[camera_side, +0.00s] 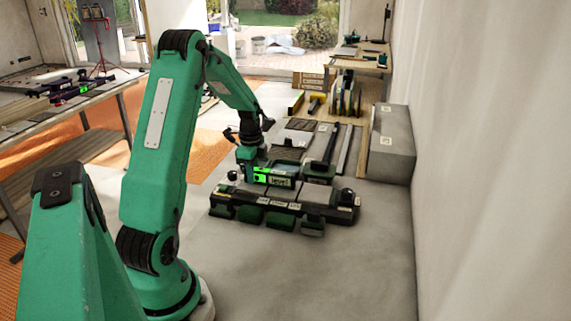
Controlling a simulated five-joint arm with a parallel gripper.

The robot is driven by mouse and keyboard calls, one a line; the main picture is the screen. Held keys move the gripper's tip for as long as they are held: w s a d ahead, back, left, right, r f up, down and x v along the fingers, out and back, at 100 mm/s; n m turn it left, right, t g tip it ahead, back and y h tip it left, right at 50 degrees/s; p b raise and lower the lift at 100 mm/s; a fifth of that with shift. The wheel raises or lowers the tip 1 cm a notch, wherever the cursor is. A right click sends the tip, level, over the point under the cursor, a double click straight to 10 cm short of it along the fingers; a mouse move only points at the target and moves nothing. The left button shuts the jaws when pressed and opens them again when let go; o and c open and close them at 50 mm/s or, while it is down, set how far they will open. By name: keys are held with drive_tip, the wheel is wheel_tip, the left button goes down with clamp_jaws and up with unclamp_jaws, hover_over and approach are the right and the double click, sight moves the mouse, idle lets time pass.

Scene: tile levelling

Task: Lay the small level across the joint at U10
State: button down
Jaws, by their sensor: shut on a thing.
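My gripper (254,166) is at the end of my green arm, pointing down over the tile work in the middle of the side view. It is shut on the small level (283,182), a short dark bar with a bright green patch at its left end and a pale label. The level is low over grey tiles (316,195) on a dark frame (225,199). I cannot tell whether it touches them. The fingertips are too small to make out. The joint marked U10 cannot be read at this size.
Several dark green blocks line the frame's front. Behind it lie more tiles and a black long-handled tool (325,148). A grey block (392,145) stands by the right wall. A workbench (60,100) with tools is at left. The floor in front is clear.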

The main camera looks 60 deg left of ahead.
drive_tip(key=shift+f, duration=0.1)
drive_tip(key=c, duration=1.2)
unclamp_jaws()
